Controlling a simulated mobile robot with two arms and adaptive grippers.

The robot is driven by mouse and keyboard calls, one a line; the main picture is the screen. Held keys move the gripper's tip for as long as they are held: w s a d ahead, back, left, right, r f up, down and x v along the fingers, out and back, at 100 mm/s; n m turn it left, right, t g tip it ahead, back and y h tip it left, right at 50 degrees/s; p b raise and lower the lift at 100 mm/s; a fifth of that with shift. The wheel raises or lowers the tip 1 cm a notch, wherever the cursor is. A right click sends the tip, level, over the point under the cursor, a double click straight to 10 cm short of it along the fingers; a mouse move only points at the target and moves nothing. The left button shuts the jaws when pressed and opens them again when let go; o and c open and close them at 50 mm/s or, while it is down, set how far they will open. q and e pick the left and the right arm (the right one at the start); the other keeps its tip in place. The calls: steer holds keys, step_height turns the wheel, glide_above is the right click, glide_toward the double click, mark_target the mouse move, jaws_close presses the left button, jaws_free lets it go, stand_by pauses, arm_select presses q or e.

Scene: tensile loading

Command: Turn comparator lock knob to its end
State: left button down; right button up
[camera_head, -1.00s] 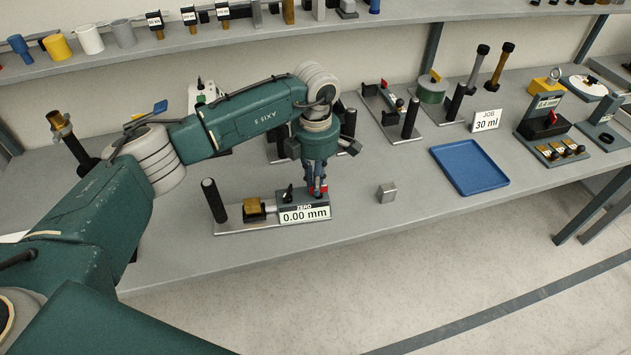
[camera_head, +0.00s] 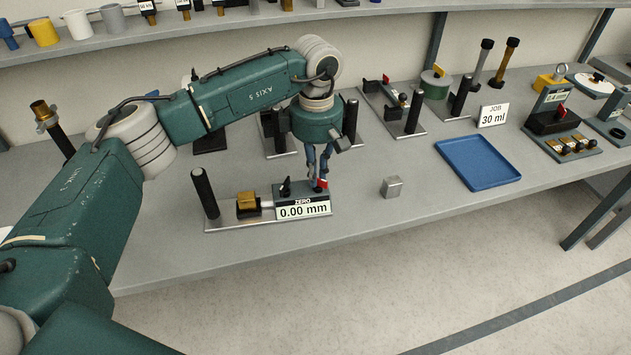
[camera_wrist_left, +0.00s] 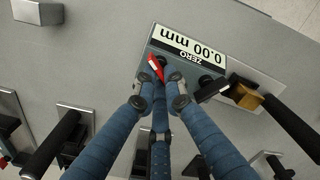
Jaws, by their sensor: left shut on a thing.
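The comparator (camera_head: 303,205) stands near the table's front edge, its display reading 0.00 mm with ZERO above it. A red knob (camera_head: 322,184) sits at the right end of its top; I take it to be the lock knob. It shows as a red lever in the left wrist view (camera_wrist_left: 156,66). My left gripper (camera_head: 317,184) points down over the comparator, its fingers closed around the knob. In the left wrist view, the blue fingertips (camera_wrist_left: 158,80) meet at the knob and hide part of it. My right gripper is not in view.
A black post (camera_head: 205,193) and a brass-coloured block (camera_head: 248,203) stand on the comparator's base plate, left of the display. A small metal cube (camera_head: 391,187) lies to the right, then a blue tray (camera_head: 477,162). Several fixtures stand behind. The table between comparator and tray is mostly clear.

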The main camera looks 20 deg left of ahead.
arm_select(q)
steer(key=m+b, duration=0.1)
steer(key=m, duration=0.1)
steer(key=shift+w+d+m+b, duration=0.1)
steer(key=shift+w+m+b, duration=0.05)
steer(key=shift+m+b, duration=0.25)
steer(key=m+b, duration=0.1)
steer(key=m, duration=0.1)
steer(key=shift+w+d+m, duration=0.1)
steer(key=shift+m, duration=0.3)
steer(key=m+b, duration=0.1)
steer(key=m, duration=0.3)
steer(key=shift+d+r+m, duration=0.1)
steer(key=shift+d+m, duration=0.05)
steer(key=shift+m, duration=0.55)
steer(key=c, duration=1.8)
jaws_free()
step_height(320, 180, up, 12)
